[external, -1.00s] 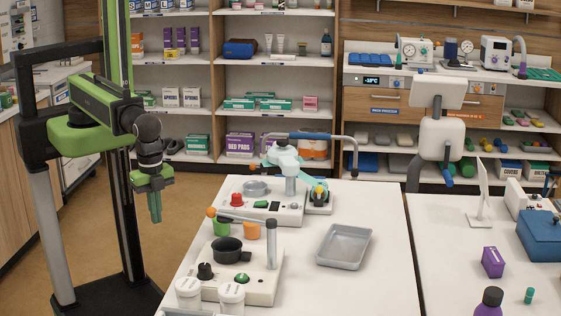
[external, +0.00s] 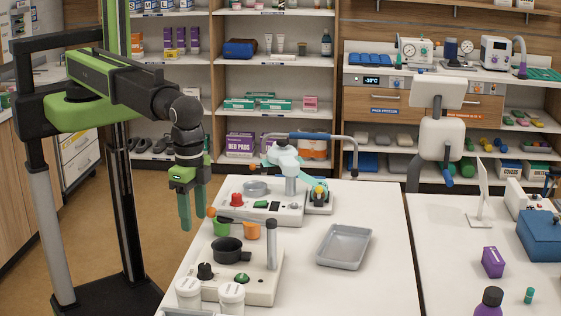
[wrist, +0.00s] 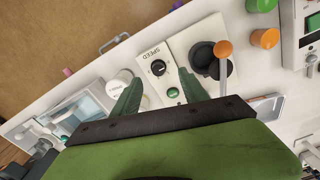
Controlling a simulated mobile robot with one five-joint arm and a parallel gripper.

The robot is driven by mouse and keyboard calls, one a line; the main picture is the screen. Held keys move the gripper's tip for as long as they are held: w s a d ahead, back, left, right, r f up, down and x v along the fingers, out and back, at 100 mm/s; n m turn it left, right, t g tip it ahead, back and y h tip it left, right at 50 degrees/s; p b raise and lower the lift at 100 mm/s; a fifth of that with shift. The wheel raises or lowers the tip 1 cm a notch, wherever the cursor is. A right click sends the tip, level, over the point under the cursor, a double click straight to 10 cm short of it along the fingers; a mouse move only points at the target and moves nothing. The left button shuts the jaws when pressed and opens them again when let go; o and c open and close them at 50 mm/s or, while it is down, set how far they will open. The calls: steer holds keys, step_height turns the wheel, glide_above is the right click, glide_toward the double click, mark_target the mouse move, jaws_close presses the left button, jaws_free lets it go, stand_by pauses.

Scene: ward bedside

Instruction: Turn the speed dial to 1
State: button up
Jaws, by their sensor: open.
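The speed dial (external: 205,271) is a black knob at the front left of a white device (external: 262,285) on the table. In the wrist view the dial (wrist: 158,68) sits beside the printed word SPEED, with a green button (wrist: 173,92) near it. The dial's exact setting is too small to read. My gripper (external: 192,226) points down with its green fingers apart, above and behind the dial, at the table's left edge. In the wrist view the open, empty fingers (wrist: 159,80) appear on either side of the dial, well apart from it.
A black pan (external: 227,250) sits on the device, with an upright grey post (external: 271,245) beside it. White jars (external: 189,292) stand close in front of the dial. Green (external: 221,227) and orange (external: 252,230) cups stand behind. A grey tray (external: 344,246) lies to the right, with bare table around it.

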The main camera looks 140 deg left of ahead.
step_height(320, 180, up, 5)
steer(key=p, duration=0.3)
glide_above(204, 265)
step_height(204, 265, down, 18)
steer(key=b, duration=1.8)
steer(key=shift+r, duration=0.2)
steer(key=shift+r, duration=0.1)
jaws_close()
